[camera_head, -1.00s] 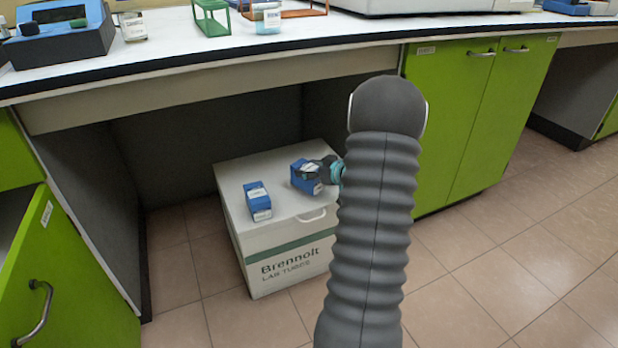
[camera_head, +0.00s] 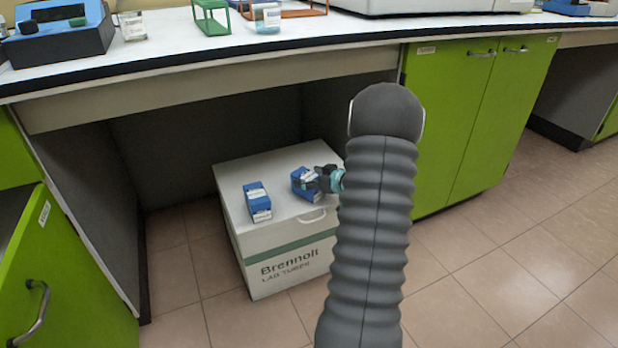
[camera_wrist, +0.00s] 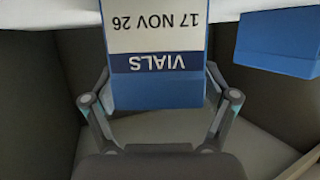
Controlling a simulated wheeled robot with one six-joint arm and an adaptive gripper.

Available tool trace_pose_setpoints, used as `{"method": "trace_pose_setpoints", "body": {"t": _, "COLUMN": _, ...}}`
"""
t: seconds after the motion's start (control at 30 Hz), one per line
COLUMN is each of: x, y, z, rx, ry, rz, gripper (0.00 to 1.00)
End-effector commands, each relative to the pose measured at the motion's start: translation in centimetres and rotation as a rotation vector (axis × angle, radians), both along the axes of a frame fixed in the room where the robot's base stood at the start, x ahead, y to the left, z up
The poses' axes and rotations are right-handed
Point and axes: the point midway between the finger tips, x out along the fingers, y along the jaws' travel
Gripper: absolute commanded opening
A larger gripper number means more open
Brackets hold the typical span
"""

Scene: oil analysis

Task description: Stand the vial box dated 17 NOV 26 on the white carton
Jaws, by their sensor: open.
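The blue vial box (camera_head: 302,189) with a white label is on top of the white carton (camera_head: 232,176), on its right part. In the wrist view the vial box (camera_wrist: 155,95) shows "17 NOV 26" and "VIALS" upside down. My gripper (camera_head: 320,179) is at the box, reaching in from the right. In the wrist view my gripper (camera_wrist: 157,88) is open, with one finger on each side of the box. The fingertips are partly hidden by the box.
A second blue box (camera_head: 258,202) stands on the carton to the left, apart from the first; it also shows in the wrist view (camera_wrist: 282,42). The bench (camera_head: 230,52) overhangs behind. An open green door (camera_head: 70,265) is at the left.

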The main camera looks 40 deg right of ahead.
Motion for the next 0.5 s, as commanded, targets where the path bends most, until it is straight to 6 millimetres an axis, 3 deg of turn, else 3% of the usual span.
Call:
{"method": "trace_pose_setpoints", "body": {"t": 0.17, "x": -0.8, "y": -0.2, "z": 0.7, "rx": -0.001, "ry": 0.0, "rz": -0.002, "gripper": 0.85}}
{"method": "trace_pose_setpoints", "body": {"t": 0.5, "x": -6.9, "y": -1.2, "z": 3.0, "rx": 0.0, "ry": 0.0, "rz": -0.004, "gripper": 0.85}}
